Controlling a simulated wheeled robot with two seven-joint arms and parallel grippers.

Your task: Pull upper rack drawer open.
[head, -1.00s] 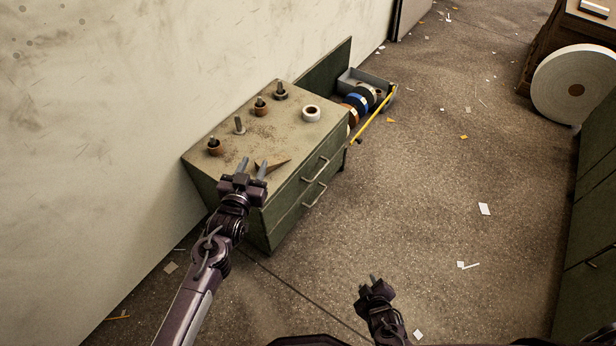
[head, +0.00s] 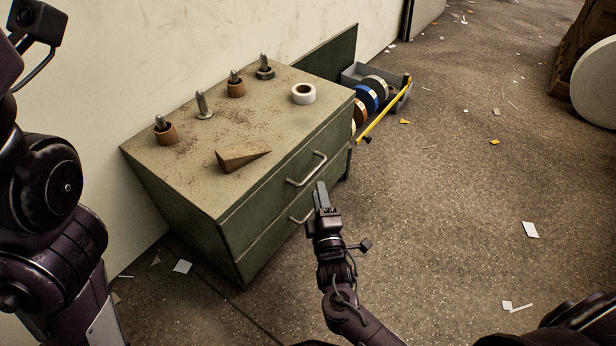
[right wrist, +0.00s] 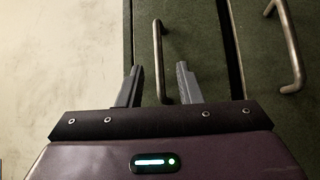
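The green rack stands against the wall with two drawer fronts, both flush and closed. The upper drawer (head: 265,200) has a bent metal handle (head: 307,170), which also shows in the right wrist view (right wrist: 158,55). My right gripper (head: 321,189) is in front of the drawers, its fingertips just below and right of the upper handle. In the right wrist view its fingers (right wrist: 159,83) are spread, with the upper handle ahead and in line with the gap; nothing is held. The lower handle (right wrist: 286,45) is off to the right there. My left arm fills the left edge of the head view; its fingers are out of view.
On the rack top (head: 190,140) are several pegs, a white tape roll (head: 303,94) and a brown wedge (head: 242,157). Behind are a grey bin (head: 355,73) and a yellow bar (head: 385,112). The floor to the right is mostly clear, with paper scraps.

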